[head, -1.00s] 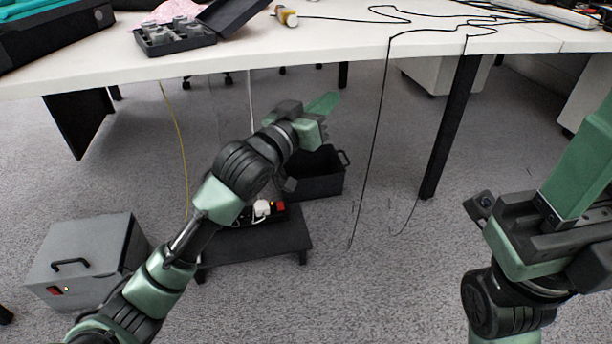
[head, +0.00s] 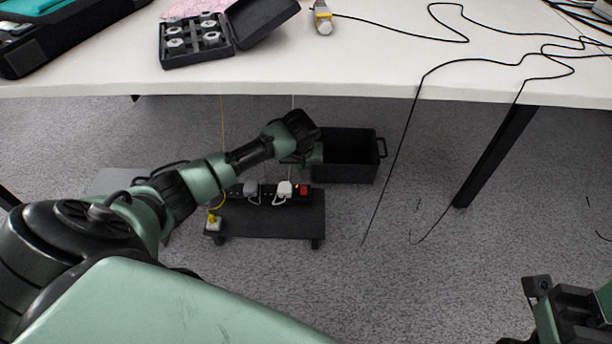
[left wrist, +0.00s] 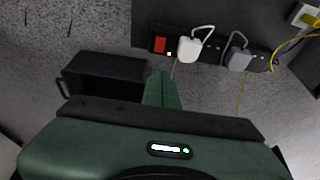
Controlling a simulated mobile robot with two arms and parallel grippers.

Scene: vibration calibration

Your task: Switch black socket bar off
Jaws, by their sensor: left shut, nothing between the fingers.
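The black socket bar (head: 271,199) lies on a low black platform (head: 290,223) under the table. Its red switch (head: 304,190) is at its right end in the head view. In the left wrist view the red switch (left wrist: 159,45) is at the upper middle, with a small yellow light beside it. A white plug (left wrist: 188,47) and a grey plug (left wrist: 239,59) sit in the bar. My left gripper (head: 316,153) is shut and empty, just beyond the bar. Its green fingertips (left wrist: 163,76) point toward the switch, apparently apart from it. My right gripper is only partly visible at lower right, fingers unclear.
A black open bin (head: 350,158) stands behind the bar. The white table (head: 380,75) overhangs this area, with a weight case (head: 196,40) and cables on top. A black cable (head: 395,170) hangs down right of the bin. A yellow plug (head: 212,222) is at the platform's left.

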